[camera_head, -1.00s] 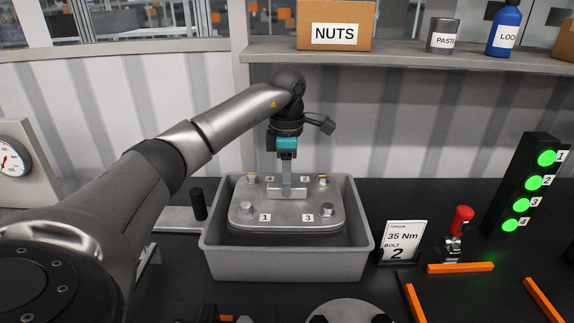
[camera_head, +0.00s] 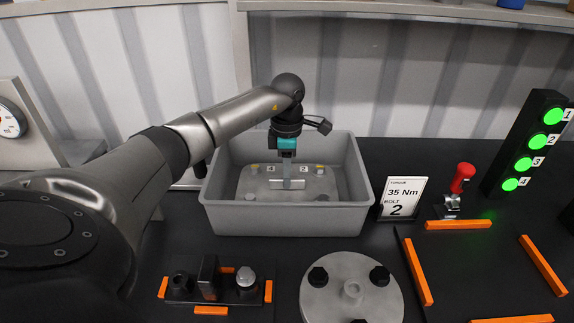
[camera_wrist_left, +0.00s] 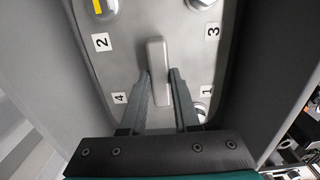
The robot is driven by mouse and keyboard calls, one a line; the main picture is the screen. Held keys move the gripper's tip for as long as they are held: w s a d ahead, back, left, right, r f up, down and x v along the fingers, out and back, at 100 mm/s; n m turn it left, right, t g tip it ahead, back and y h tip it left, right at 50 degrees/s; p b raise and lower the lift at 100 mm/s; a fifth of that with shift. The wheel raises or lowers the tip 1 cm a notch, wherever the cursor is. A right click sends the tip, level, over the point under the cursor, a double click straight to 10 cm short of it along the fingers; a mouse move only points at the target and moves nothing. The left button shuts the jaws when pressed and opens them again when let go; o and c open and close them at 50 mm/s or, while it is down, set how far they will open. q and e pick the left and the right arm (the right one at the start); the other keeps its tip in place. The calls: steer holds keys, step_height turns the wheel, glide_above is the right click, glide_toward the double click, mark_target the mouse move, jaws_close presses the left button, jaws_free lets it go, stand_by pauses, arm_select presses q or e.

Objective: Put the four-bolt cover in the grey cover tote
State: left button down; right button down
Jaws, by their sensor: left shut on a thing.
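The four-bolt cover (camera_head: 252,184) is a grey metal plate with bolts, number labels and a raised central handle (camera_wrist_left: 157,65). It is down inside the grey cover tote (camera_head: 284,218), below the rim; the tote's front wall hides its front edge. I cannot tell whether it touches the tote's floor. My left gripper (camera_head: 287,178) reaches into the tote from above and is shut on the cover's handle. In the left wrist view its fingers (camera_wrist_left: 160,82) stand on either side of the handle. My right gripper is not in view.
A torque card (camera_head: 403,198) and a red-topped device (camera_head: 461,180) stand right of the tote. A lit indicator tower (camera_head: 530,145) is farther right. A round grey flange (camera_head: 325,300) and a small black holder (camera_head: 215,287) lie in front. Orange strips (camera_head: 458,224) mark the table at right.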

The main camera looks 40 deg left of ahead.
arm_select(q)
steer(key=shift+w+r, duration=0.15)
steer(key=c, duration=0.6)
jaws_free()
steer(key=shift+c, duration=0.2)
step_height(320, 180, up, 12)
steer(key=p, duration=0.1)
